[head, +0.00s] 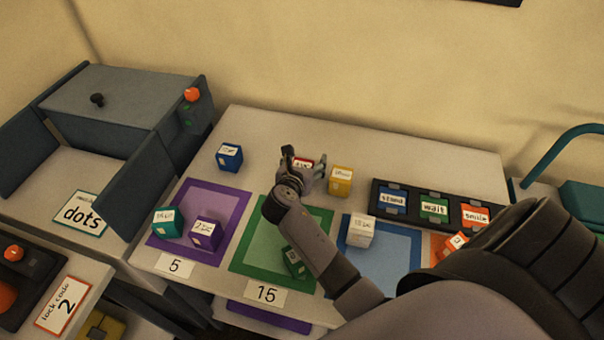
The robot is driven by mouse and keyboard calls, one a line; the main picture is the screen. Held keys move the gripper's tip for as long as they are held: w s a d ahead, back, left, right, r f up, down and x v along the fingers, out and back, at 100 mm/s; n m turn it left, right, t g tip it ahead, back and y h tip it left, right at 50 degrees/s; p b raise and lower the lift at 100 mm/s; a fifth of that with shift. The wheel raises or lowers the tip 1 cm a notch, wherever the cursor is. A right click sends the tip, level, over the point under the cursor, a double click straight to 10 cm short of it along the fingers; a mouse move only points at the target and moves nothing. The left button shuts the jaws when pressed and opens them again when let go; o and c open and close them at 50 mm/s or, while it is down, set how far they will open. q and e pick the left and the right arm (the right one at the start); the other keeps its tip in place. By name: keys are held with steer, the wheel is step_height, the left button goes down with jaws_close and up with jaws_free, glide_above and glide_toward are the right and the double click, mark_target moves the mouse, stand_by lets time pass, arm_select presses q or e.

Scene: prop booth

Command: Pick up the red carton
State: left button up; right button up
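The red carton (303,161) is on the white table, behind the green mat and left of the yellow carton. Only its white-labelled top and a little red edge show; my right gripper hides the rest. My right gripper (301,170) is at the carton, with its fingers apart and the carton showing between or just behind them. I cannot tell whether the fingers touch it, or whether it is lifted. My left gripper is out of view.
A yellow carton (340,182) stands close right of the gripper, a blue carton (229,158) farther left. Several other cartons sit around the coloured mats in front. A dark panel (413,204) with labelled tiles lies at right. The table's back strip is clear.

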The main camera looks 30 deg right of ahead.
steer(key=c, duration=1.3)
